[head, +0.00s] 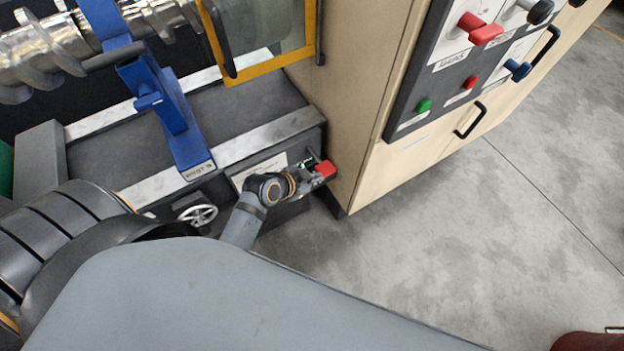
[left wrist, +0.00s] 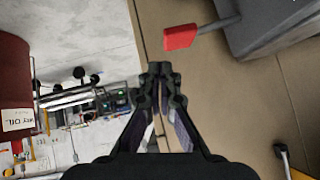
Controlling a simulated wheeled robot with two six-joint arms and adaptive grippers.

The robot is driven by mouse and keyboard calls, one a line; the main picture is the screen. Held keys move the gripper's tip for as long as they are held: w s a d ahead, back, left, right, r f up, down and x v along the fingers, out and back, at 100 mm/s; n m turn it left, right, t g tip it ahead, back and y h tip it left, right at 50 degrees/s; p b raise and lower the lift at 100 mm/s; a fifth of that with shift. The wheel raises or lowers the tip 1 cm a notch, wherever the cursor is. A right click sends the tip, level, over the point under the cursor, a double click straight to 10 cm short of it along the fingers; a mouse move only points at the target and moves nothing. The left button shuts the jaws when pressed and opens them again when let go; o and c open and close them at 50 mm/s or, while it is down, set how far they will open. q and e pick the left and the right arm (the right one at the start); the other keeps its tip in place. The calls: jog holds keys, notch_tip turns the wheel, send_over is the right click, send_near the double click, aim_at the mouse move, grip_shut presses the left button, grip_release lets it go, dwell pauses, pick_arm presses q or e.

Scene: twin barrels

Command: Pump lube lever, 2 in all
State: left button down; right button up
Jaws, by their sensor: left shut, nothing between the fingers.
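The lube lever, a red-gripped handle (head: 325,168) on a metal rod, sticks out at the right end of the grey machine bed in the head view. In the left wrist view its red grip (left wrist: 180,37) is just above my fingertips and slightly right, with a gap in the picture. The rod runs right to the dark grey machine. My left gripper (left wrist: 160,75) is shut and empty. In the head view the left gripper (head: 307,176) is small, beside the red grip, and partly hidden by my wrist. My right gripper is not in view.
The beige cabinet (head: 365,100) with red, blue and green controls (head: 424,105) stands right beside the lever. A white handwheel (head: 198,214) and blue steady rest (head: 165,105) are left of it. The left wrist view shows a dark red barrel (left wrist: 14,85). Grey floor is free at right.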

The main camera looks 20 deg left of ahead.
pick_arm(q)
jog(key=shift+v, duration=1.15)
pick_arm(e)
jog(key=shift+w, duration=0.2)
pick_arm(q)
jog(key=shift+s+d, duration=0.15)
jog(key=shift+d, duration=0.05)
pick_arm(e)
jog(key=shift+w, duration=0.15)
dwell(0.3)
